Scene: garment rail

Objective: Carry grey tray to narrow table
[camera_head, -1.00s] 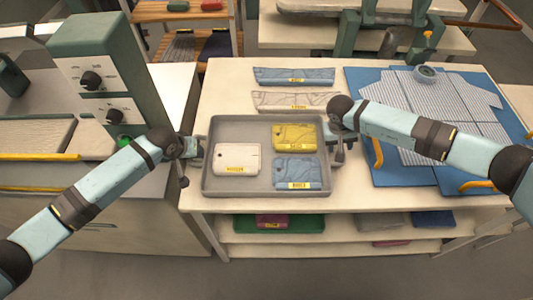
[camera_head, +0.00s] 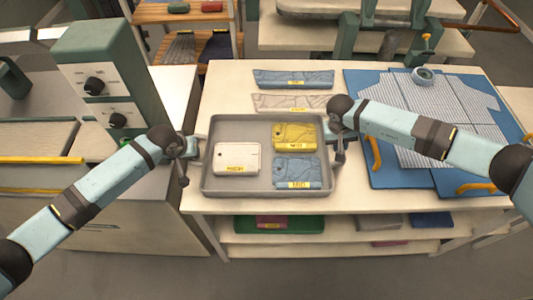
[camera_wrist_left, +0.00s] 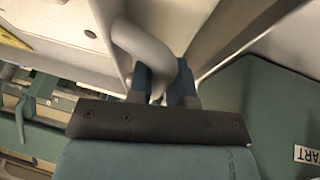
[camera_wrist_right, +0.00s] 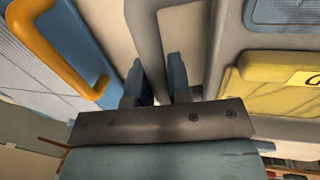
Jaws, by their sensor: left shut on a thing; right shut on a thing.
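The grey tray (camera_head: 266,193) is in front of me over the cream table in the head view. It holds a white folded piece (camera_head: 236,158), a yellow one (camera_head: 294,136) and a blue one (camera_head: 297,172), each with a yellow label. My left gripper (camera_head: 193,147) is shut on the tray's left handle, which shows as a grey loop in the left wrist view (camera_wrist_left: 145,42). My right gripper (camera_head: 337,140) is shut on the tray's right side handle, seen between the fingers in the right wrist view (camera_wrist_right: 148,40). I cannot tell which table is the narrow one.
Blue and cream folded strips (camera_head: 293,78) lie behind the tray. A blue mat (camera_head: 400,178) with striped cloth and orange handles lies to the right. A green machine with knobs (camera_head: 105,80) stands at left. Shelves with folded cloth (camera_head: 280,224) are below the table.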

